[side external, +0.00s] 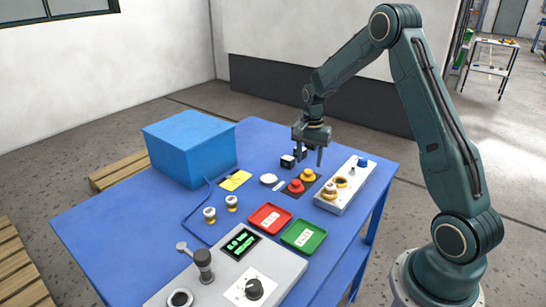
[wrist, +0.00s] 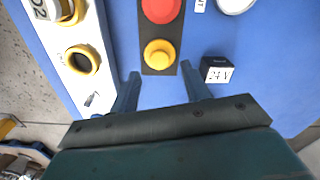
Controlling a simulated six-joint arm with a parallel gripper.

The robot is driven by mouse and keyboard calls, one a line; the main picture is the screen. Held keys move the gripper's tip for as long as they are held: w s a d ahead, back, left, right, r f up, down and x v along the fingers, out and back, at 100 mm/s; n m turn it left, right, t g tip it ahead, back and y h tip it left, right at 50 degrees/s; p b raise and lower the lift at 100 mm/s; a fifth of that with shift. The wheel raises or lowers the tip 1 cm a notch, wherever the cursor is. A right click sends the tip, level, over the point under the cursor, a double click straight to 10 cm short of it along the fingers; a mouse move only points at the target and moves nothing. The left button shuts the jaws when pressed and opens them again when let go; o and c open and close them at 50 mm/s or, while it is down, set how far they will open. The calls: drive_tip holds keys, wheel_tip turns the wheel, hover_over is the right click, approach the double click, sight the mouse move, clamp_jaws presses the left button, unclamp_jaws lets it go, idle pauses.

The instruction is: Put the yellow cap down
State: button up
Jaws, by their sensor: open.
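The yellow cap (side external: 308,174) rests on a small dark plate beside a red cap (side external: 295,186). In the wrist view the yellow cap (wrist: 159,53) appears round and upright, just beyond the fingertips and in line with the gap between them. The red cap (wrist: 161,9) is farther up on the same dark plate (wrist: 148,70). My gripper (side external: 309,160) is over the table near the yellow cap, fingers pointing down. In the wrist view my gripper (wrist: 160,73) has its two fingers apart, with nothing between them.
A black block (wrist: 216,70) marked 24 V stands right of the fingers in the wrist view. A white panel (side external: 333,207) with yellow rings lies close on the other side. Red (side external: 270,234) and green (side external: 320,248) trays lie nearer the camera. A blue box (side external: 190,150) stands at the back left.

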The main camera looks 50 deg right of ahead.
sight(308, 172)
wheel_tip(308, 172, up, 8)
idle(0.4)
drive_tip(key=shift+f, duration=0.1)
idle(0.4)
drive_tip(key=s+a+r+n+t, duration=0.3)
drive_tip(key=s+a+r+n, duration=0.5)
drive_tip(key=a+r, duration=0.55)
drive_tip(key=s+a+n+t, duration=0.1)
drive_tip(key=s+a+n, duration=0.2)
drive_tip(key=s, duration=0.5)
drive_tip(key=s+a+n+t, duration=0.1)
drive_tip(key=s+a+n, duration=0.3)
drive_tip(key=s+a, duration=0.2)
drive_tip(key=s, duration=0.2)
drive_tip(key=shift+s+t, duration=0.3)
drive_tip(key=shift+s, duration=0.05)
